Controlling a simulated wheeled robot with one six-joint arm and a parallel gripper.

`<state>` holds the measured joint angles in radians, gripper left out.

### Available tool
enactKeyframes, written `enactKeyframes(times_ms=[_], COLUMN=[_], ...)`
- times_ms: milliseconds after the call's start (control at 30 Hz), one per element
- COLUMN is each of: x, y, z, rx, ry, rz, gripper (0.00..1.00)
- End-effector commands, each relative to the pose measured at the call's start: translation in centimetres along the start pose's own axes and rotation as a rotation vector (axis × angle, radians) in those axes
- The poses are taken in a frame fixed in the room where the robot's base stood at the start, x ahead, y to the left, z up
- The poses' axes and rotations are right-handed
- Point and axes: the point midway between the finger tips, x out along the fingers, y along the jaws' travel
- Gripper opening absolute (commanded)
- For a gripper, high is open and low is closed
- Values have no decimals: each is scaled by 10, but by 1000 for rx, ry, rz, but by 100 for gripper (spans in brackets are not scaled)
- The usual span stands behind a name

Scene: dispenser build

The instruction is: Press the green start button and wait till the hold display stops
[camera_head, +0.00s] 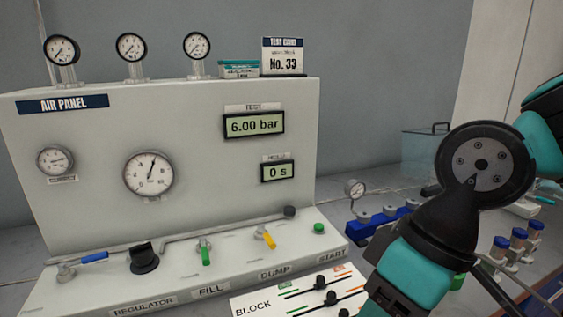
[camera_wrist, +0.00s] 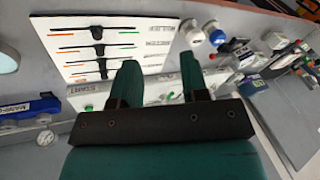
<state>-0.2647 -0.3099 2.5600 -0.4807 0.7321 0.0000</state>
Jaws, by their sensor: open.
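The green start button (camera_head: 319,228) sits at the right end of the air panel's front ledge, above the START label. The hold display (camera_head: 277,171) reads 0 s. Above it, the test display (camera_head: 254,125) reads 6.00 bar. My gripper (camera_wrist: 158,78) shows in the wrist view with its two teal fingers apart and nothing seen between them. In the head view my arm is at the right, and the fingertips cannot be made out. The ledge shows partly behind the fingers in the wrist view; I cannot tell whether they touch anything.
The ledge also bears a black regulator knob (camera_head: 144,258), a green fill lever (camera_head: 205,252) and a yellow dump lever (camera_head: 265,237). A white block board (camera_head: 262,302) with black knobs lies in front. A blue manifold with a gauge (camera_head: 355,188) stands right of the panel.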

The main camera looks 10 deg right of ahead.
Motion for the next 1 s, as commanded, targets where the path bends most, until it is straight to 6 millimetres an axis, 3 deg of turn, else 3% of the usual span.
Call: enactKeyframes(times_ms=[767, 967, 1000], x=[0, 0, 0], y=[0, 0, 0], z=[0, 0, 0], rx=[0, 0, 0], ry=[0, 0, 0], rz=[0, 0, 0], gripper=[41, 0, 0])
